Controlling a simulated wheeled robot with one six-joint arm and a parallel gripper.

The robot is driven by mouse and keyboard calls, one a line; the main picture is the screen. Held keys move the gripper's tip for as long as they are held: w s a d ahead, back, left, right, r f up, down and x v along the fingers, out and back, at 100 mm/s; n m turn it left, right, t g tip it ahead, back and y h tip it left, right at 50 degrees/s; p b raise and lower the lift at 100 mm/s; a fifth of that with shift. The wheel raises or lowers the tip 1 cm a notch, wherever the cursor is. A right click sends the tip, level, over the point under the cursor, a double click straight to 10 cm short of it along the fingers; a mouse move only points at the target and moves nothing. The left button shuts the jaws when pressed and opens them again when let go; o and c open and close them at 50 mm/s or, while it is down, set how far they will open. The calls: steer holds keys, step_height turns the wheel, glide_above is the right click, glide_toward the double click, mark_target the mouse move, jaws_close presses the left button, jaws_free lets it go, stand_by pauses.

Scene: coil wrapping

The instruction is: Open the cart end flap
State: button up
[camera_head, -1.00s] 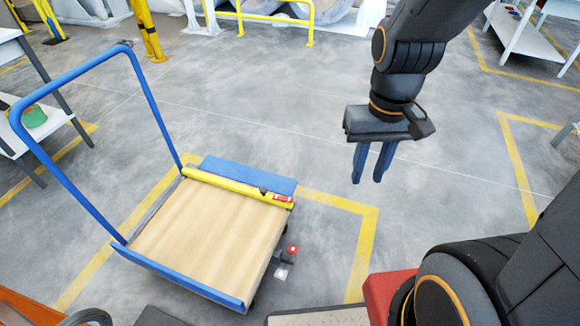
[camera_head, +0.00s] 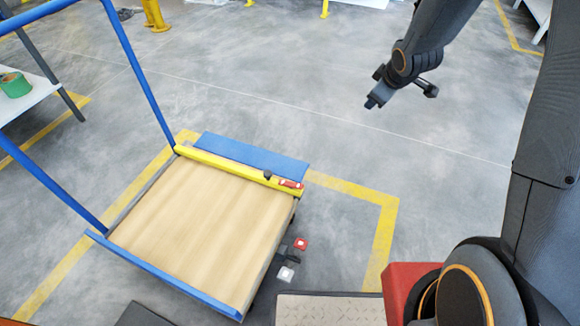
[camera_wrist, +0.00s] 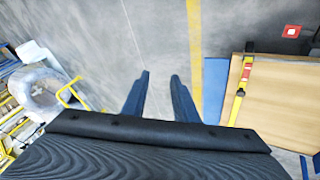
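The cart (camera_head: 200,225) has a tan wooden deck and a tall blue handle frame on the left. A blue panel (camera_head: 262,157) lies along its far end, beyond a yellow bar (camera_head: 225,168) with a red piece (camera_head: 290,184) and a dark knob (camera_head: 267,174) near the bar's right end. The panel also shows in the wrist view (camera_wrist: 214,85), beside the yellow bar (camera_wrist: 240,92). My gripper's blue fingers (camera_wrist: 160,88) are apart and empty, over bare floor, clear of the cart.
A red-topped button (camera_head: 301,244) and a white-topped one (camera_head: 286,273) are by the cart's right side. A table (camera_head: 30,105) with a green roll (camera_head: 15,84) stands at the left. Yellow floor lines frame the cart. The floor between cart and arm is clear.

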steer(key=w+a+f+n+t+y+b, duration=0.35)
steer(key=w+f+n+b, duration=0.4)
steer(key=w+f, duration=0.6)
steer(key=n+g+y+b, duration=0.4)
steer(key=n+y+b, duration=0.95)
steer(key=b, duration=0.45)
glide_toward(290, 159)
steer(key=shift+w+a+n+h, duration=0.15)
steer(key=shift+w+a, duration=0.15)
steer(key=shift+a, duration=0.2)
steer(key=shift+w+a+n+h, duration=0.15)
steer(key=shift+w+a, duration=0.1)
steer(key=shift+a, duration=0.25)
steer(key=shift+s+a+f, duration=0.1)
steer(key=shift+a, duration=0.2)
steer(key=b+x, duration=0.3)
steer(key=x, duration=0.4)
steer(key=shift+a, duration=0.25)
steer(key=shift+c, duration=0.3)
